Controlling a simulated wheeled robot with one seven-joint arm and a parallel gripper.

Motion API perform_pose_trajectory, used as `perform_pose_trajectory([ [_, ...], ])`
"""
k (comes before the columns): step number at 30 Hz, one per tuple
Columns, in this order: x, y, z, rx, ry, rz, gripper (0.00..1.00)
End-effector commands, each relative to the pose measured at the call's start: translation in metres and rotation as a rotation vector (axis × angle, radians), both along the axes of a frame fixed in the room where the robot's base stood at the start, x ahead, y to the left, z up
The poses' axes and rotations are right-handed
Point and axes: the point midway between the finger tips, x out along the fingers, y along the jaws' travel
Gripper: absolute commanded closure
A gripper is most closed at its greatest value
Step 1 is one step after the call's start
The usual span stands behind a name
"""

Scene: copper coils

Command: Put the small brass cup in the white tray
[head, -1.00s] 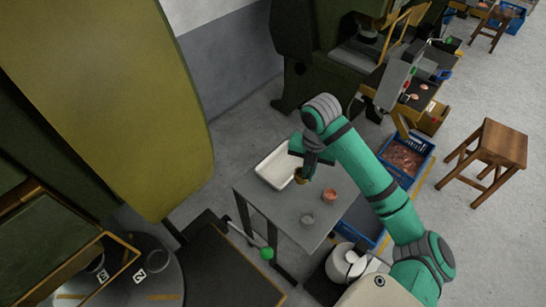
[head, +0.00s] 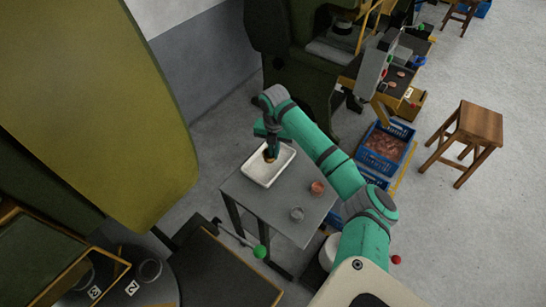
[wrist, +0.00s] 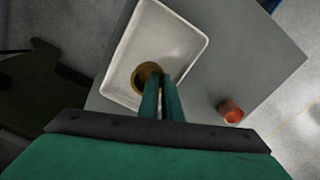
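The small brass cup (head: 269,156) is at my gripper's fingertips, within the outline of the white tray (head: 283,166). In the wrist view the cup (wrist: 142,74) shows as a round golden rim at the tips, over the lower left part of the tray (wrist: 183,36). My gripper (head: 271,148) points down over the tray; its two green fingers (wrist: 159,84) are close together, pinching the cup's wall, partly hiding it. I cannot tell whether the cup touches the tray floor.
The tray stands on a small grey table (head: 254,197). The rest of the tray is empty.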

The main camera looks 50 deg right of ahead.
Motion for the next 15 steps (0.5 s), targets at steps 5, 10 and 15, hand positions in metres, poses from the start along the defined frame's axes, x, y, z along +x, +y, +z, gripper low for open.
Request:
perform_pose_trajectory([
  [5, 0.007, -0.003, -0.009, -0.001, 0.002, 0.001, 1.0],
  [10, 0.005, -0.003, -0.032, 0.0, 0.001, -0.001, 1.0],
  [15, 0.006, -0.003, -0.038, 0.0, 0.0, 0.0, 1.0],
])
